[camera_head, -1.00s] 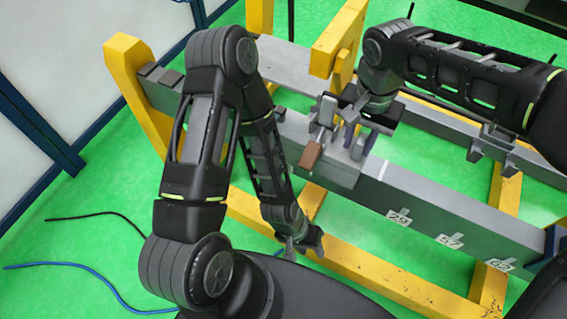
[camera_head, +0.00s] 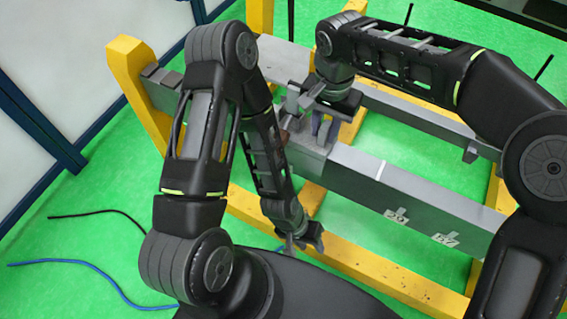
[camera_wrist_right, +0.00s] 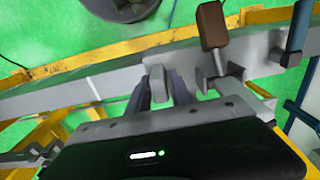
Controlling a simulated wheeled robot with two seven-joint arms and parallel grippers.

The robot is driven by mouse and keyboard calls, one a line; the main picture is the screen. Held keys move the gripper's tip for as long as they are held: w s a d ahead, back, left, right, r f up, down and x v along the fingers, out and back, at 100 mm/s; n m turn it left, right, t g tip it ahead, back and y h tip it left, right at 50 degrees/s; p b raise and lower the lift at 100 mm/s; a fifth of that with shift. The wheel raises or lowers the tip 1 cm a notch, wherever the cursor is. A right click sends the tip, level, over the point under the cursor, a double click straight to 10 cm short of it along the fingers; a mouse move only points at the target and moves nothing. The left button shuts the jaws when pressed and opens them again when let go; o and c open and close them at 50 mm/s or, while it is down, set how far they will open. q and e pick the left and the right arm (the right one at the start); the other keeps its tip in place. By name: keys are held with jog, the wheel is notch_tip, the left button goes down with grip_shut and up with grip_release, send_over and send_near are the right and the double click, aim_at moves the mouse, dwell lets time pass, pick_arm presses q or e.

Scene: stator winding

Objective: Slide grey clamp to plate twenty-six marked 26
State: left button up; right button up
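The grey clamp (camera_head: 311,155) sits on the long grey beam, with its brown handle largely behind my left arm. In the right wrist view the brown handle (camera_wrist_right: 211,24) points up, right of the clamp's grey post (camera_wrist_right: 157,85). My right gripper (camera_head: 323,125) is above the clamp; in the wrist view its fingers (camera_wrist_right: 158,92) close on both sides of the post. I see no plate marked 26. My left gripper (camera_head: 303,243) hangs low before the beam, too small to judge.
The grey beam (camera_head: 430,200) rests on a yellow frame (camera_head: 130,85). A second grey rail (camera_head: 410,110) runs behind it. My left arm crosses in front of the beam's left part. A blue handle (camera_wrist_right: 298,28) stands right of the clamp in the wrist view.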

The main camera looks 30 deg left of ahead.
jog(key=shift+a, duration=0.45)
jog(key=shift+d, duration=0.3)
jog(key=shift+o, duration=0.5)
jog(key=shift+o, duration=0.9)
notch_tip(320, 180, up, 10)
jog(key=p, duration=0.7)
jog(key=shift+r+p, duration=0.1)
jog(key=shift+p, duration=0.2)
jog(key=shift+s, duration=0.1)
